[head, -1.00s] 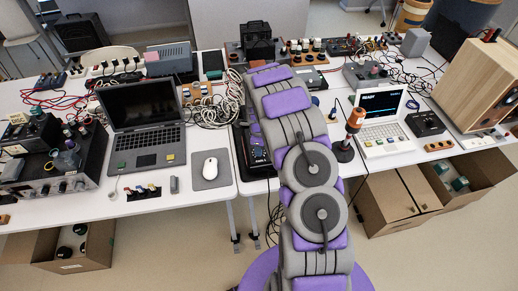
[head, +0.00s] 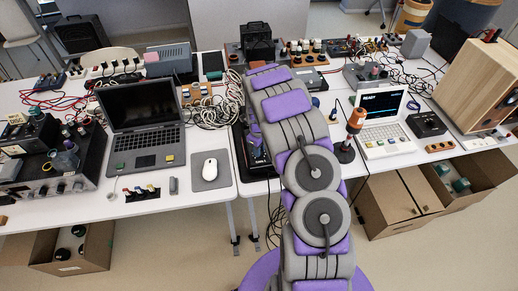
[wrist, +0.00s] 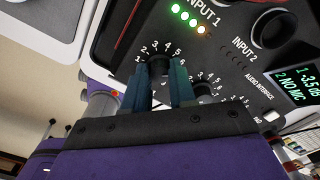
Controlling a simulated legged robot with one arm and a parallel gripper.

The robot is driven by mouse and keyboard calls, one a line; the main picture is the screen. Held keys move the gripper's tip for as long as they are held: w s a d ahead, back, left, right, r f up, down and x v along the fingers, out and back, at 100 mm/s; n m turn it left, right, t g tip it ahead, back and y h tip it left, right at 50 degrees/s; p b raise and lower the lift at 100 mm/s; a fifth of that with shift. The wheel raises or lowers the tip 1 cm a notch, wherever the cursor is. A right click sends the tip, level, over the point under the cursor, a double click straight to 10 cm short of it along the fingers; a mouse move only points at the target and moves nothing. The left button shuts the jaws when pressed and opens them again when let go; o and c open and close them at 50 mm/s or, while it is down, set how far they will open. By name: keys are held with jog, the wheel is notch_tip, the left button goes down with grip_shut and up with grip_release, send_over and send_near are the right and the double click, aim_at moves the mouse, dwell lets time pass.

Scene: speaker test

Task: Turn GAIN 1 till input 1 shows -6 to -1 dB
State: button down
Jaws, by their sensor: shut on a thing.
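The black audio interface (wrist: 225,60) fills the upper right of the wrist view. My gripper (wrist: 159,72) is shut on the dark GAIN 1 knob (wrist: 159,63), with one finger on each side of it. A printed scale of numbers runs around the knob; its pointer is hidden. By the INPUT 1 label, several small lights (wrist: 187,17) glow green and orange. The small screen (wrist: 297,82) reads "1 -3.5 dB" and "2 NO MIC". In the head view the interface (head: 257,168) is mostly behind my arm.
A second, smaller knob (wrist: 203,88) is close to the right finger. A large round socket (wrist: 272,28) is by INPUT 2.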

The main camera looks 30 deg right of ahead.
jog(key=shift+w+r, duration=0.15)
jog(key=shift+w, duration=0.1)
jog(key=c, duration=1.2)
grip_release()
jog(key=shift+o, duration=1.4)
jog(key=shift+s, duration=0.1)
notch_tip(320, 180, up, 17)
jog(key=p, duration=0.2)
